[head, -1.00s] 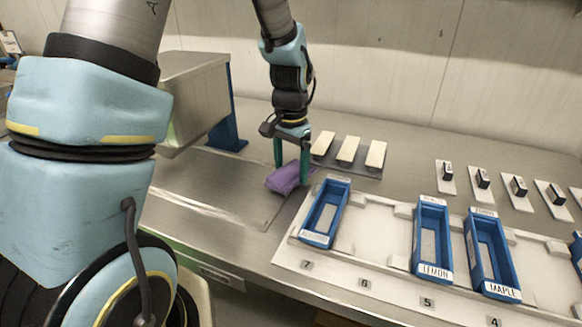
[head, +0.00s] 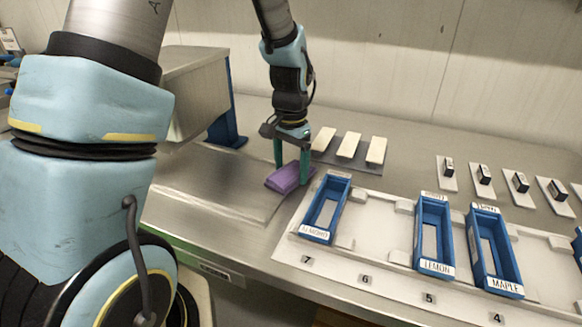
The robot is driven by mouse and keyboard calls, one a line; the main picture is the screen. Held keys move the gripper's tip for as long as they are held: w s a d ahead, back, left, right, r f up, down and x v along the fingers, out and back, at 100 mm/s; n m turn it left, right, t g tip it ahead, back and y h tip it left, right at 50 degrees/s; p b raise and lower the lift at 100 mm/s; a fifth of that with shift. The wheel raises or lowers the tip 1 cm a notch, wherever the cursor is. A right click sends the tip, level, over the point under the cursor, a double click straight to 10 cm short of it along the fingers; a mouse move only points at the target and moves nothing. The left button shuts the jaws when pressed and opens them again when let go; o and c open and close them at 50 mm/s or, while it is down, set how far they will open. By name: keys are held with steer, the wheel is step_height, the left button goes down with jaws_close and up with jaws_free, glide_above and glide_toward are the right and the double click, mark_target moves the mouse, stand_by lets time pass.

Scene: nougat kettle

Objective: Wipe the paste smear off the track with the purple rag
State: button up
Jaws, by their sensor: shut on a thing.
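The purple rag (head: 284,179) lies bunched on the steel surface, left of the blue ALMOND tray. My gripper (head: 292,166) points down over it, its two green fingers on either side of the rag and shut on it. The track (head: 385,215) is the pale board with numbered places to the right, holding blue trays. I cannot make out a paste smear on its visible parts.
Blue trays labelled ALMOND (head: 308,233), LEMON (head: 436,270) and MAPLE (head: 508,287) stand on the track. Three pale blocks (head: 349,145) sit on a plate behind. Several small dark-topped tags (head: 448,168) stand at the back right. A steel housing (head: 190,90) is at the left.

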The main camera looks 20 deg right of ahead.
mark_target(240, 168)
steer(key=shift+f, duration=0.3)
steer(key=shift+w+a+r, duration=0.15)
steer(key=shift+w+a, duration=0.9)
steer(key=shift+a, duration=0.15)
steer(key=shift+w+a+f+p, duration=0.1)
steer(key=shift+w+a+p, duration=0.15)
steer(key=shift+w+a, duration=0.5)
steer(key=shift+w+a+f+p, duration=0.1)
steer(key=shift+w+a+p, duration=0.1)
steer(key=shift+w+a, duration=0.5)
steer(key=shift+w+a+r+p, duration=0.1)
steer(key=shift+w+a+p, duration=0.1)
steer(key=shift+w+a, duration=0.45)
steer(key=shift+w+a+p, duration=0.15)
steer(key=shift+w+a, duration=0.15)
steer(key=shift+a, duration=0.5)
steer(key=shift+w+a, duration=1.15)
steer(key=shift+a, duration=0.25)
steer(key=shift+a+p, duration=0.1)
steer(key=shift+p, duration=0.35)
